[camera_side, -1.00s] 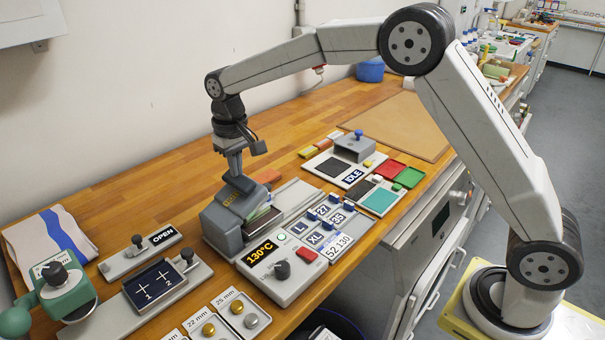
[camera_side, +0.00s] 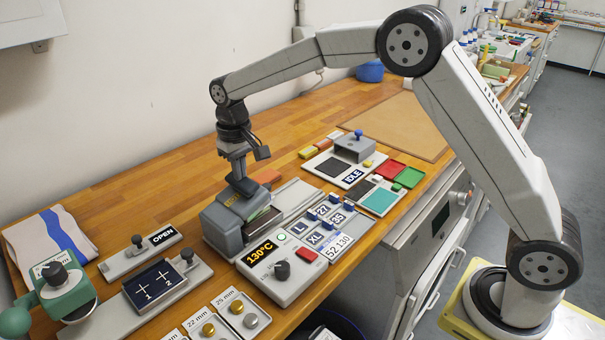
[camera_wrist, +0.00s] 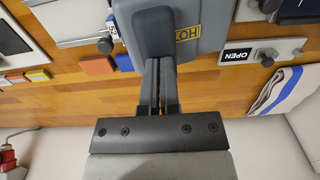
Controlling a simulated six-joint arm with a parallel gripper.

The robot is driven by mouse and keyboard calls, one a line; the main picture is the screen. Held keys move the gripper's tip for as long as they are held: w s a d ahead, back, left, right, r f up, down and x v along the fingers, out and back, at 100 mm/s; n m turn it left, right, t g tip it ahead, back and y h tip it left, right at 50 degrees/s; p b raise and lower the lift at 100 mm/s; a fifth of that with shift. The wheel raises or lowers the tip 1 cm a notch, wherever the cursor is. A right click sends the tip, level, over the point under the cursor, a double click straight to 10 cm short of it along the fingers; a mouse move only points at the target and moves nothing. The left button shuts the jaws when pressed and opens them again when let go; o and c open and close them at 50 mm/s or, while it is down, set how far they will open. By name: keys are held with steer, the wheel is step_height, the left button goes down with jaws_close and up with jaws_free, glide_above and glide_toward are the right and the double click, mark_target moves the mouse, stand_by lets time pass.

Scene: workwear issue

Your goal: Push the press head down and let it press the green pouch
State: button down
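The press head (camera_side: 222,222) is a grey block at the left end of the press, labelled HOT on top. The press head fills the top middle of the wrist view (camera_wrist: 200,50) and has a dark raised pad on it. My gripper (camera_side: 240,183) points down onto the top of the press head. In the wrist view its two fingers (camera_wrist: 161,64) are close together, with their tips at the edge of the dark pad. They look shut with nothing clearly between them.
The control panel (camera_side: 284,292) with a 130°C display and a red button adjoins the press. Size tiles (camera_side: 315,237) lie beside it. A hinged fixture marked OPEN (camera_side: 162,237) and a folded striped cloth (camera_side: 50,240) are at left.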

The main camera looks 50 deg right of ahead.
steer(key=shift+d+f, duration=0.35)
steer(key=shift+f, duration=0.25)
steer(key=shift+d+f, duration=0.35)
steer(key=shift+f, duration=0.25)
stand_by(0.6)
steer(key=shift+r, duration=0.2)
step_height(320, 180, up, 13)
stand_by(2.4)
steer(key=shift+f, duration=0.15)
steer(key=s+d+f+t, duration=0.1)
steer(key=s+d+f, duration=0.1)
steer(key=s+f, duration=0.3)
steer(key=s+d+f, duration=0.2)
steer(key=s+f, duration=0.3)
steer(key=s, duration=0.7)
steer(key=s+d+f+t, duration=0.1)
steer(key=s+d+f, duration=0.2)
steer(key=s+f, duration=0.2)
steer(key=s, duration=0.3)
steer(key=shift+s+f+t, duration=0.3)
steer(key=shift+f, duration=0.05)
